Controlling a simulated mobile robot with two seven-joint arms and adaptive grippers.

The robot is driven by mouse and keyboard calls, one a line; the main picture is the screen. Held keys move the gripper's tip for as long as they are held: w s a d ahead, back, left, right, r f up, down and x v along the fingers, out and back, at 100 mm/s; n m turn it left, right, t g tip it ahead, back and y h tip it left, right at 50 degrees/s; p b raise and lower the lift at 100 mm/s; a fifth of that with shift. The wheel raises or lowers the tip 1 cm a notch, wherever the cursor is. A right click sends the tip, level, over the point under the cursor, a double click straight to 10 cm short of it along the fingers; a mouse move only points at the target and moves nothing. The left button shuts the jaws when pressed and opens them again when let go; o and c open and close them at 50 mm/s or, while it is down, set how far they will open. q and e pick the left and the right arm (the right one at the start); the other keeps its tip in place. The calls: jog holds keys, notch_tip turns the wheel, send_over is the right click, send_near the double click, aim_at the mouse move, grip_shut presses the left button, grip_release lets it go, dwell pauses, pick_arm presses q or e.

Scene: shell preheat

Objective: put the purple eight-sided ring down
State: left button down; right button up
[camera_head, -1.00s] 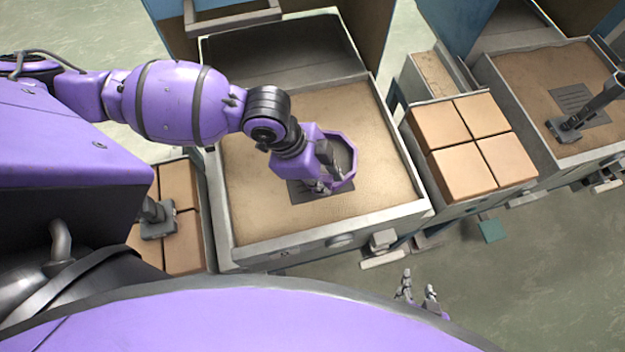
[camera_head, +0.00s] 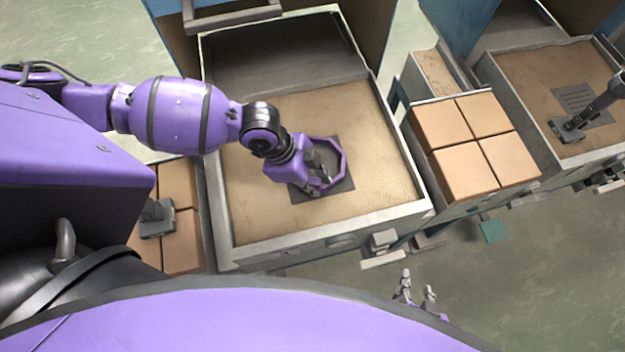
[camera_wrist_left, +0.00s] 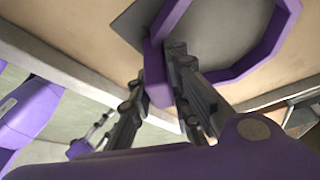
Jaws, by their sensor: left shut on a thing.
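The purple eight-sided ring (camera_head: 343,160) is over the sand-coloured bed (camera_head: 385,150) of the middle box, above or on a dark grey square plate (camera_head: 338,188). My left gripper (camera_head: 322,178) is shut on the ring's near-left side. In the left wrist view, the two fingers (camera_wrist_left: 165,75) pinch one side of the ring (camera_wrist_left: 262,52), and the plate (camera_wrist_left: 215,35) shows through its opening. Whether the ring touches the plate cannot be told. My right gripper (camera_head: 417,291) is low in the head view, empty, with its fingers apart.
The box's pale rim (camera_head: 335,232) surrounds the bed. Tan blocks (camera_head: 470,145) stand at the right and more blocks (camera_head: 180,185) at the left. A second sand box (camera_head: 530,80) with a dark plate is at the far right. Bare bed lies around the plate.

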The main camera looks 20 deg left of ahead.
pick_arm(q)
jog(key=c, duration=1.6)
grip_release()
jog(key=shift+c, duration=0.2)
jog(key=v, duration=1.2)
jog(key=shift+r+p, duration=0.2)
jog(key=shift+p, duration=0.1)
jog(key=shift+d, duration=0.1)
